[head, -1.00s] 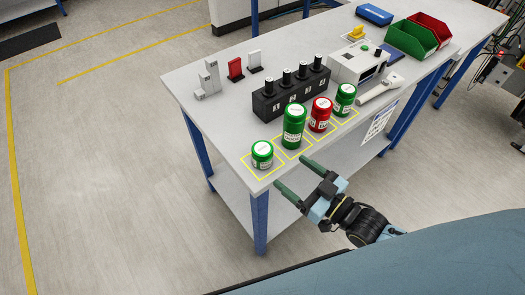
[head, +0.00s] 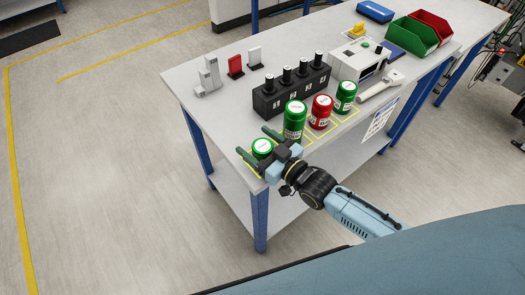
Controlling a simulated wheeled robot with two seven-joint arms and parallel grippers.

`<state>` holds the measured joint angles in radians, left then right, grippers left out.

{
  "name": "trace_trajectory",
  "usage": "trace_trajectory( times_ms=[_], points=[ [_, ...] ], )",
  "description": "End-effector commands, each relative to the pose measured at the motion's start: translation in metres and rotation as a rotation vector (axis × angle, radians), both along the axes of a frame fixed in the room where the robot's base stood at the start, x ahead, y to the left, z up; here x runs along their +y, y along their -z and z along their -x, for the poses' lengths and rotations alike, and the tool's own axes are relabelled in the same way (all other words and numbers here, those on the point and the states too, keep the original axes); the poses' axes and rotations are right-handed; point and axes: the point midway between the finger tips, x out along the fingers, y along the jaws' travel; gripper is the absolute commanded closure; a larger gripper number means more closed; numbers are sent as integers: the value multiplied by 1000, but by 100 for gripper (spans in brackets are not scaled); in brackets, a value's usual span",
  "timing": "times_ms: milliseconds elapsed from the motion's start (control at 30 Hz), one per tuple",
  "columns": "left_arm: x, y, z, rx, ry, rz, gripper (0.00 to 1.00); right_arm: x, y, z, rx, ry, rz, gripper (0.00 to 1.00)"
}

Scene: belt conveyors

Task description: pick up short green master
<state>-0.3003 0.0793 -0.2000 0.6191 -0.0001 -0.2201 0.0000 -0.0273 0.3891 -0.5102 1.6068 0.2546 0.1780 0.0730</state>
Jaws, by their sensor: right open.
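The short green master (head: 262,147) is a small green jar with a white lid, standing upright near the table's front left corner in a yellow outlined square. My right gripper (head: 255,145) is open, its two green fingers on either side of the short jar. Whether the fingers touch it cannot be told. The gripper body hides the jar's lower front. My left gripper is not in view.
A tall green jar (head: 295,121) stands close right of my gripper, then a red jar (head: 321,112) and another green jar (head: 345,97). A black block with several posts (head: 290,92) is behind them. The table (head: 210,118) is clear at the left.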

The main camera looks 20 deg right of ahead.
Motion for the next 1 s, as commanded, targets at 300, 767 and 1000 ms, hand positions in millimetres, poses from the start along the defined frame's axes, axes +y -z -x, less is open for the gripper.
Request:
trace_trajectory(
  times_ms=[300,767,1000],
  points=[
    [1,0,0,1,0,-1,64,2,0,-2,1,0,0,31],
    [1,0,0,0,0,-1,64,1,-1,-3,-1,0,0,80],
    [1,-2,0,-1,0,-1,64,1,-10,-3,-4,0,-1,80]
  ],
)
